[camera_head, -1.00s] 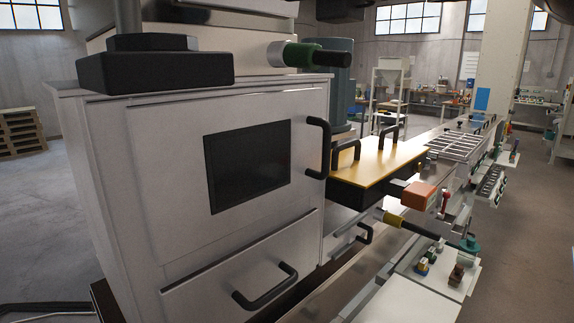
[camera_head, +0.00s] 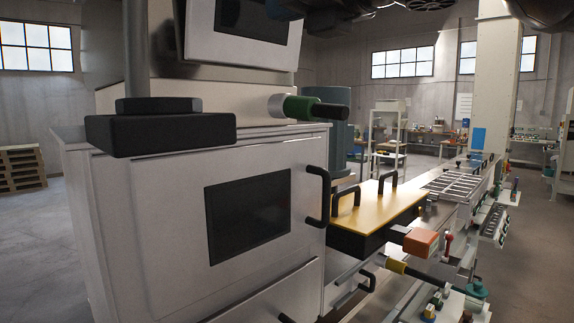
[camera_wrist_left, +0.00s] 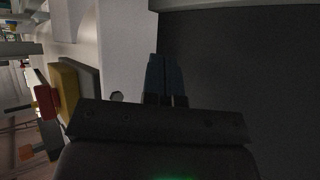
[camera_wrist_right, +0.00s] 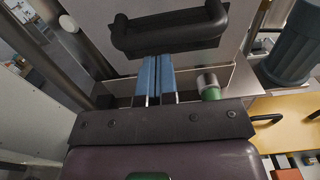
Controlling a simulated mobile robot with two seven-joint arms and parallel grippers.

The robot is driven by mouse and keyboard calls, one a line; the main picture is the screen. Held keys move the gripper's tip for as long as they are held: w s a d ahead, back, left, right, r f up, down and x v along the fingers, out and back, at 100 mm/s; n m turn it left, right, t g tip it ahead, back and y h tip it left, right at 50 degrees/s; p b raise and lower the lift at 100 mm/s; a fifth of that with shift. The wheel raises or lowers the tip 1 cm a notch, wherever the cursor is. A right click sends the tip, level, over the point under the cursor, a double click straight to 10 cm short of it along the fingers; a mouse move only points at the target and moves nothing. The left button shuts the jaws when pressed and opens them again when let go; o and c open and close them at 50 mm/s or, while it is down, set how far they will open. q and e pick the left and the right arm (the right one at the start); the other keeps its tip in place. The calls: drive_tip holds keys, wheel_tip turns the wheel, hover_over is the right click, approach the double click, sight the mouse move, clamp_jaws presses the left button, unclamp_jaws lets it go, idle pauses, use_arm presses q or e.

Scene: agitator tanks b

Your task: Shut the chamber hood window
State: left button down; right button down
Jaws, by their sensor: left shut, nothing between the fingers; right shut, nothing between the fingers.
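The chamber hood window, a light tilted panel with a dark pane (camera_head: 252,18), is at the top of the head view, above the cabinet; its upper part is cut off. My right gripper (camera_wrist_right: 158,62) shows in the right wrist view with its blue fingers together and empty. The fingertips lie just below a black bar handle (camera_wrist_right: 172,30) on a light panel; I cannot tell whether they touch it. My left gripper (camera_wrist_left: 166,60) is shut and empty in the left wrist view, in front of a dark panel (camera_wrist_left: 240,70) beside a pale surface.
Below the hood stands a light cabinet door (camera_head: 160,210) with a dark pane and black handle (camera_head: 318,195). A green and black knob (camera_head: 315,108) juts out above it. A yellow-topped box (camera_head: 380,205) stands to the right. Dark arm parts of mine cross the top of the head view.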

drive_tip(key=shift+w+a+r, duration=0.1)
drive_tip(key=shift+a+r, duration=0.05)
drive_tip(key=shift+r, duration=0.35)
drive_tip(key=shift+w+a+r, duration=0.15)
drive_tip(key=shift+r, duration=0.05)
drive_tip(key=v, duration=0.8)
idle(0.9)
drive_tip(key=shift+a, duration=0.1)
